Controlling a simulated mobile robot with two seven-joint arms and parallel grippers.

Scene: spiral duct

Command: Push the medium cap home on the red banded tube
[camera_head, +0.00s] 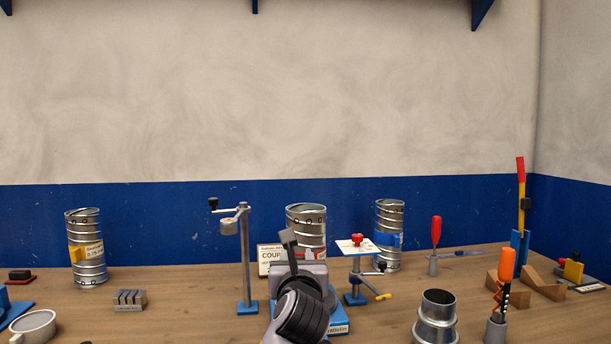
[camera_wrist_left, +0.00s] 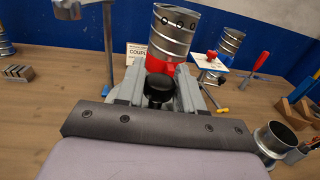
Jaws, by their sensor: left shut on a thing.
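The red banded tube (camera_head: 306,221) is a ribbed silver cylinder with holes near its rim, standing behind my left gripper (camera_head: 290,238). In the left wrist view the tube (camera_wrist_left: 173,32) rises just beyond the fingers, its red band (camera_wrist_left: 160,65) low down. My left gripper is shut on a round black knob (camera_wrist_left: 158,88), seen between the fingers in front of the band. I cannot tell whether this knob belongs to the medium cap, or whether it touches the tube. My right gripper is not in view.
A yellow banded tube (camera_head: 88,250) stands at left and a blue banded tube (camera_head: 388,238) at right. A grey post stand (camera_head: 247,265) and a small clamp stand (camera_head: 357,275) flank my arm. A stepped metal collar (camera_head: 436,318) and tools stand at right.

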